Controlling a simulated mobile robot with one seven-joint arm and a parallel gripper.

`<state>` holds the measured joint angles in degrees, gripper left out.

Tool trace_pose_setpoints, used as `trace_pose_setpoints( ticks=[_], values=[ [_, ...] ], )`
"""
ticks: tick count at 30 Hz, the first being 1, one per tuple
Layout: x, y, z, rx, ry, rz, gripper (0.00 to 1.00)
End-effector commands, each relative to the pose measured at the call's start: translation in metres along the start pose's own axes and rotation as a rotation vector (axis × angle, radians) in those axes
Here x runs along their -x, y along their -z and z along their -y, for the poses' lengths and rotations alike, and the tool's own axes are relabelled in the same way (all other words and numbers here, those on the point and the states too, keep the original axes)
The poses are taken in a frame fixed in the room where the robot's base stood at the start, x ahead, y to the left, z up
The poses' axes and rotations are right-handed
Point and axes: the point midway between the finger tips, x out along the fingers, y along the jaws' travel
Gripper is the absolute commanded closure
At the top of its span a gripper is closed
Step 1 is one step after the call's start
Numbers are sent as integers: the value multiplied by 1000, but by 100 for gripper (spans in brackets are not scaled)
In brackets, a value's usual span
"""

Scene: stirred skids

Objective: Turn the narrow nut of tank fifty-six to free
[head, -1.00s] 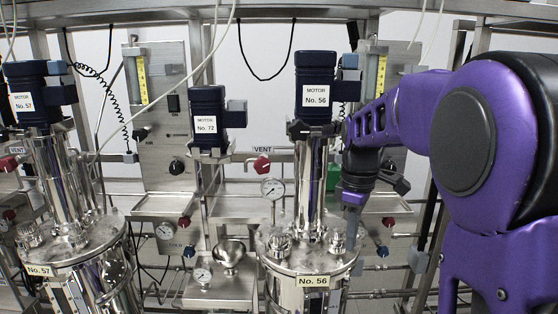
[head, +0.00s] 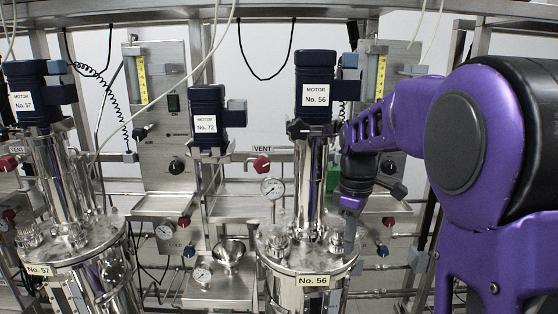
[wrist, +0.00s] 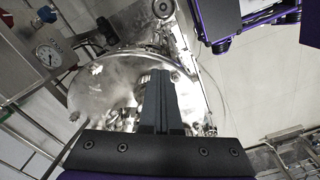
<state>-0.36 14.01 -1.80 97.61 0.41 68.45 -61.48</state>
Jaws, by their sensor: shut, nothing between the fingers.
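Tank fifty-six (head: 300,262) stands right of centre in the head view, with a round steel lid and a "No. 56" label (head: 313,281). Its dark blue motor (head: 316,95) sits above on a steel column. Fittings stand on the lid, one at the left (head: 278,243) and one at the right (head: 336,238). I cannot tell which is the narrow nut. My gripper (head: 349,238) points down at the lid's right side, by the right fitting. In the wrist view its dark fingers (wrist: 160,85) are together and empty over the lid (wrist: 95,92), hiding part of it.
A pressure gauge (head: 272,188) and red vent knob (head: 262,163) stand left of the column. Tank fifty-seven (head: 95,245) is at the left, motor seventy-two (head: 207,118) between. A steel funnel (head: 229,250) and pipes crowd the space between the tanks.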

Motion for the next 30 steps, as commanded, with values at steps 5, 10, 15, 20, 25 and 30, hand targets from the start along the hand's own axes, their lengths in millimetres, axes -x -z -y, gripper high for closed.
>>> trace_pose_setpoints(
  ticks=[5, 10, 15, 20, 25, 30],
  values=[
    [0, 2, 0, 2, -1, -2, 100],
    [0, 3, -1, 2, -1, -3, 100],
    [1, 2, -2, 2, -2, -4, 100],
    [2, 1, -5, 2, -1, -4, 100],
    [2, 1, -8, 2, -2, -4, 100],
    [2, 0, -11, 2, -2, -4, 100]
  ],
)
